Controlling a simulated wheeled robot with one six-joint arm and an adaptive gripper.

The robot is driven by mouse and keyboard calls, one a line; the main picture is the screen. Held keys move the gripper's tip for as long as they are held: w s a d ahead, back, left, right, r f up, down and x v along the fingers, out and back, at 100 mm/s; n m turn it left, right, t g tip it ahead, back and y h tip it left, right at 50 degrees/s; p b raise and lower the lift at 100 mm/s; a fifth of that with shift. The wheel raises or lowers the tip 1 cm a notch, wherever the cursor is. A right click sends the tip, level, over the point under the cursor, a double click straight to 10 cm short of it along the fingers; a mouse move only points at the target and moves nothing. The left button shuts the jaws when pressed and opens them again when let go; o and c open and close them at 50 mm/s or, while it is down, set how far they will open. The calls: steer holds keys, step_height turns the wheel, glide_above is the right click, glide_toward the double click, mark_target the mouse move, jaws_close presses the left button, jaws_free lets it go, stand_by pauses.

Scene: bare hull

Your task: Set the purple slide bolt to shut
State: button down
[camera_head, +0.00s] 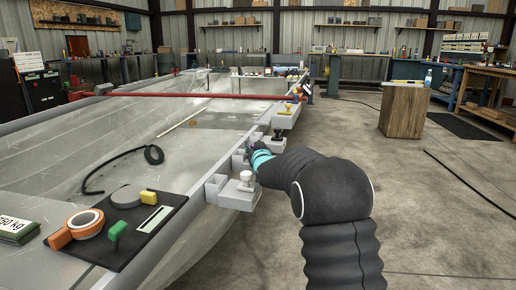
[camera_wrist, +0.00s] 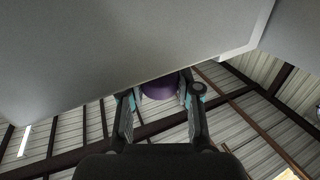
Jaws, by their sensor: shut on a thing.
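The purple slide bolt shows in the wrist view as a round purple knob (camera_wrist: 159,88) just under the edge of a grey plate (camera_wrist: 120,55). My gripper (camera_wrist: 160,97) has a finger on either side of the knob and is shut on it. In the head view my gripper (camera_head: 257,156) is at the hull's right rim, largely covered by my own black arm. The bolt is mostly hidden there, and I cannot tell how far it is slid.
A grey bracket with a pale round knob (camera_head: 246,178) sits close by on the rim. A yellow-handled fitting (camera_head: 288,107) is farther along. A black board (camera_head: 120,225) holds several coloured items. The floor right of the hull is open up to a wooden cabinet (camera_head: 404,110).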

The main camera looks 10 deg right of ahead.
mark_target(253, 145)
steer(key=c, duration=0.8)
jaws_free()
steer(key=shift+s+a, duration=0.1)
steer(key=shift+a, duration=0.45)
steer(key=shift+d, duration=0.4)
steer(key=shift+r, duration=0.25)
step_height(253, 145, up, 10)
steer(key=shift+a+f, duration=0.1)
steer(key=shift+f, duration=0.15)
steer(key=shift+s, duration=0.1)
steer(key=s+d+r+g+h+p, duration=0.1)
steer(key=s+d+g+p, duration=0.15)
steer(key=s, duration=1.15)
steer(key=s+d+r+g+h+p, duration=0.1)
steer(key=s+g+p, duration=0.25)
steer(key=s, duration=0.95)
steer(key=s+f+g+p, duration=0.1)
steer(key=s+f+g, duration=0.2)
steer(key=s, duration=1.2)
steer(key=s+d+f+g+p, duration=0.1)
steer(key=s+f, duration=0.7)
steer(key=s, duration=0.8)
steer(key=shift+d+m+g+p, duration=0.15)
steer(key=shift+m+g+p, duration=0.35)
steer(key=shift+g, duration=0.7)
